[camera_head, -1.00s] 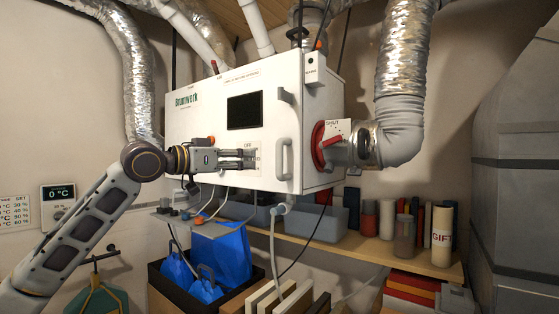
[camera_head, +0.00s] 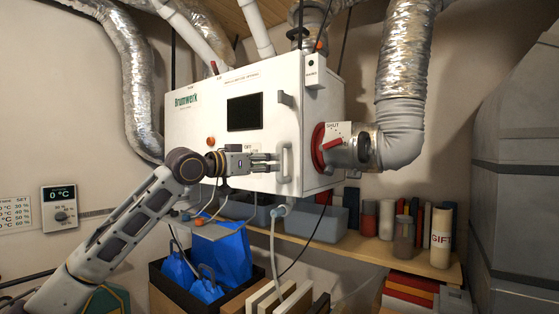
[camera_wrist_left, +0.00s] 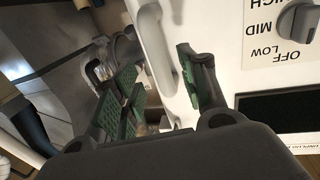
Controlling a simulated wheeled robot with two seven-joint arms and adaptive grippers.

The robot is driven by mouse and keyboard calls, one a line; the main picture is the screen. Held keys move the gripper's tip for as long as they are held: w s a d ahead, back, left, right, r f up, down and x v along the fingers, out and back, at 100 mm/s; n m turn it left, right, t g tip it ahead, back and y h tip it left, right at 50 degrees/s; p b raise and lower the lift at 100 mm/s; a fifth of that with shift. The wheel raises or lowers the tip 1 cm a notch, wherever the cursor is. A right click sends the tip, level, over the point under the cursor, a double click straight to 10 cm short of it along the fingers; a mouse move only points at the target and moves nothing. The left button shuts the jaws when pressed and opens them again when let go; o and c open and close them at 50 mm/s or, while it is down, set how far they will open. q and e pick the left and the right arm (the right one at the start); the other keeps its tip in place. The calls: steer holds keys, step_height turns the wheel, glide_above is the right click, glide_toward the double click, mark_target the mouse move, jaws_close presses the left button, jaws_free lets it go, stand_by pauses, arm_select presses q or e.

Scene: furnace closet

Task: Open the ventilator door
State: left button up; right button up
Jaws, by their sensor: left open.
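The ventilator is a white wall-hung box with a front door (camera_head: 196,125), which looks shut. A white vertical handle (camera_head: 286,162) stands near the door's right edge. It also shows in the left wrist view as a white bar (camera_wrist_left: 152,42). My left gripper (camera_head: 277,162) is open, its fingertips just left of the handle in the head view. In the left wrist view, the open fingers (camera_wrist_left: 160,92) show green pads, with the handle's near end between them in the picture. I cannot tell whether they touch it. My right gripper is not in view.
A red-ringed port marked SHUT (camera_head: 321,150) joins a silver duct (camera_head: 403,85) right of the box. An orange button (camera_head: 211,141) is on the front. Below are a shelf (camera_head: 370,252), blue bags (camera_head: 224,256) and a hanging grey hose (camera_head: 274,245). A grey cabinet stands far right.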

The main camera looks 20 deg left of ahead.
mark_target(277, 162)
arm_select(q)
steer(key=p+x, duration=0.1)
steer(key=x, duration=0.3)
steer(key=shift+w+d, duration=0.25)
steer(key=shift+w, duration=0.05)
steer(key=shift+w+d, duration=0.1)
steer(key=shift+w, duration=0.2)
steer(key=c, duration=0.3)
jaws_close()
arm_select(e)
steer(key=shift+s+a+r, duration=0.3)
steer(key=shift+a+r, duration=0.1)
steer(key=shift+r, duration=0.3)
